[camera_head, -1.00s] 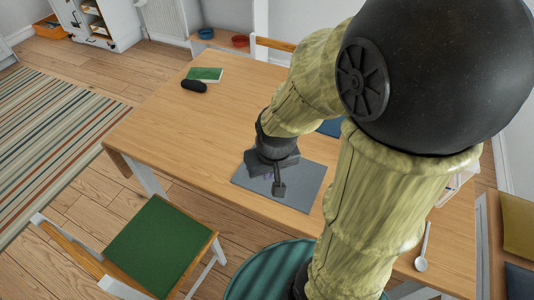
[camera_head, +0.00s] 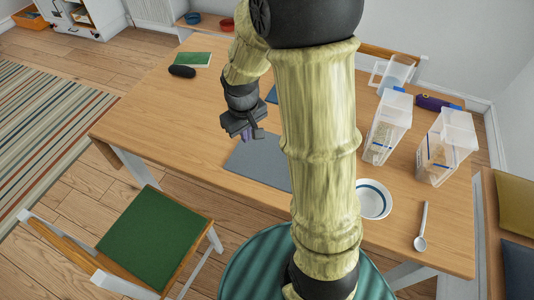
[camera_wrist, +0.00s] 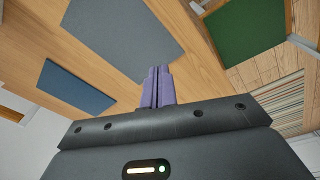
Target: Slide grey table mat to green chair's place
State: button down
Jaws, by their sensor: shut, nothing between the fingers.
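The grey table mat (camera_head: 258,165) lies flat on the wooden table, partly hidden behind my arm in the head view. It also shows in the wrist view (camera_wrist: 120,38). My gripper (camera_head: 248,138) is shut and empty at the mat's far left part in the head view. In the wrist view its fingertips (camera_wrist: 158,72) show beside the mat's edge; I cannot tell whether they touch the table. The green chair (camera_head: 148,237) stands at the table's near left side, and its green seat is also in the wrist view (camera_wrist: 246,32).
A blue mat (camera_wrist: 75,87) lies beyond the grey one. A green book (camera_head: 193,60) and a dark case (camera_head: 182,72) lie at the far left. A bowl (camera_head: 373,200), a spoon (camera_head: 421,228) and clear containers (camera_head: 388,128) stand right.

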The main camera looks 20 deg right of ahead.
aim_at(268, 157)
jog(key=w+f+n+g+b, duration=0.1)
jog(key=w+f+n, duration=0.1)
jog(key=w+f, duration=0.3)
jog(key=w+f+n+g+b, duration=0.1)
jog(key=w+f+n+b, duration=0.1)
jog(key=w+f, duration=0.3)
jog(key=w+f+n+h+b, duration=0.1)
jog(key=w+f, duration=0.4)
jog(key=f, duration=0.5)
jog(key=shift+w+d+f+n+g+b, duration=0.35)
jog(key=shift+w+d+f+n+g, duration=0.05)
jog(key=shift+s+d, duration=0.1)
jog(key=s+d+p, duration=0.1)
jog(key=s+d, duration=0.3)
jog(key=s+d+p, duration=0.1)
jog(key=s+d, duration=0.3)
jog(key=shift+s+d, duration=0.2)
jog(key=shift+s, duration=0.15)
jog(key=shift+w+a+f, duration=0.1)
jog(key=shift+f, duration=0.65)
jog(key=shift+a+f, duration=0.1)
